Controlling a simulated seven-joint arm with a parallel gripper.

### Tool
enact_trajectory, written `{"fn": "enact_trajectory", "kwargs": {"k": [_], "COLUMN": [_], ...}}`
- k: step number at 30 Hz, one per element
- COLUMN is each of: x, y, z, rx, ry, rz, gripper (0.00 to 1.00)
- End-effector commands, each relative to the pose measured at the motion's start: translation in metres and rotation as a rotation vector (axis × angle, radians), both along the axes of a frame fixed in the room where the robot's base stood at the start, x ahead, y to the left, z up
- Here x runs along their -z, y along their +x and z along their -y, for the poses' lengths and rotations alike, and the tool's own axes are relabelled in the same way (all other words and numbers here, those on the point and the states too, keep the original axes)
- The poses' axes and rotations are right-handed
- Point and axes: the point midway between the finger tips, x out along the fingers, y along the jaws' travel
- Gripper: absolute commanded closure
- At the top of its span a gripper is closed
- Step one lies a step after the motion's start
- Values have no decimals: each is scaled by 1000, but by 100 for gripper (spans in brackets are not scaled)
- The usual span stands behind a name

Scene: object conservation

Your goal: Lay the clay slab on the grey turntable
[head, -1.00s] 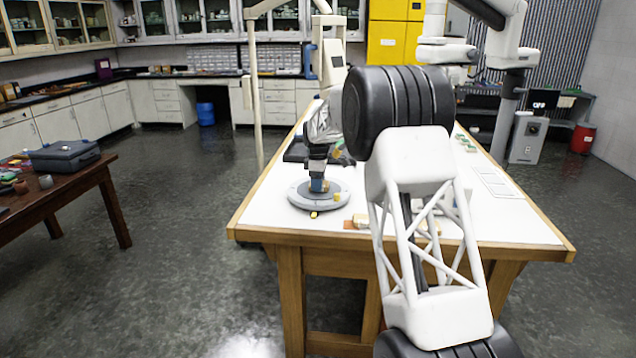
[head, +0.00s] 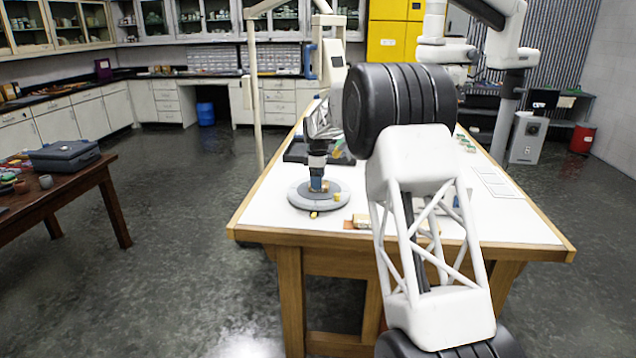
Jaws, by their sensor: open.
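The grey turntable (head: 300,200) is a round disc near the left front of the white-topped table. My gripper (head: 318,188) points down over its middle, with its tip at or just above the disc. It is open. A small tan patch shows at the fingertips, too small to tell whether it is the clay slab or part of the gripper. A small yellow block (head: 338,197) sits on the right part of the turntable.
A small yellow piece (head: 314,214) is at the turntable's front edge. A dark tray (head: 296,152) lies behind the turntable. The white table (head: 262,215) is bare to the left. A flat sheet (head: 496,182) lies at the right. My arm link covers much of the table's middle.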

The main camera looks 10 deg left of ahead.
Motion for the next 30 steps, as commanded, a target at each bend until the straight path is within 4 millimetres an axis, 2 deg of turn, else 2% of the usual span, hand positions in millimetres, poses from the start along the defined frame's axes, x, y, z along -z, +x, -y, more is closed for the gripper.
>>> {"fn": "enact_trajectory", "kwargs": {"k": [18,24,30], "x": [-91,-104,-106], "y": [0,0,0], "z": [0,0,0], "rx": [0,0,0], "ry": [0,0,0], "rz": [1,0,-1], "gripper": [13,13,13]}}
